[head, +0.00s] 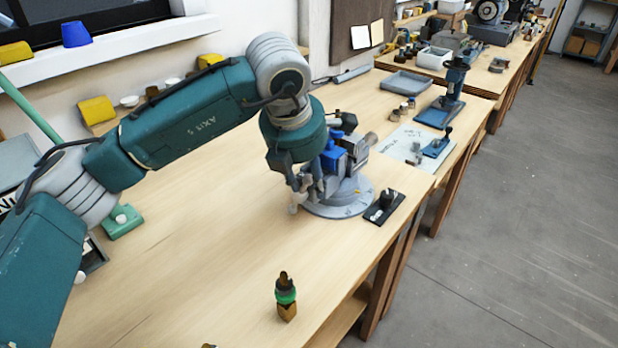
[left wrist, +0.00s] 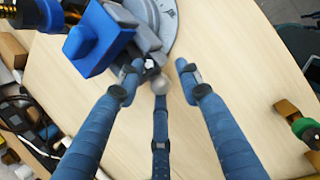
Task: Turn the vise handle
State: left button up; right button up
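The grey vise (head: 352,145) with a blue block (head: 333,158) in its jaws stands on a round grey base (head: 342,205) on the workbench. My left gripper (head: 306,188) is low at the near left side of the vise. In the left wrist view its blue fingers (left wrist: 158,76) are spread apart. A pale round knob (left wrist: 161,85), apparently the end of the vise handle, lies between the fingertips, close to the middle finger. I cannot tell whether any finger touches it. The blue block (left wrist: 97,43) also shows there. My right gripper is in neither view.
A small black plate with a switch-like part (head: 384,207) lies right of the vise base, near the bench edge. A green-and-brass lamp socket (head: 286,296) stands at the front. A blue press (head: 445,100) stands farther back. The bench's middle left is clear.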

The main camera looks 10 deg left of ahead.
pick_arm(q)
jog(key=shift+a, duration=0.1)
jog(key=v, duration=1.2)
jog(key=shift+c, duration=0.3)
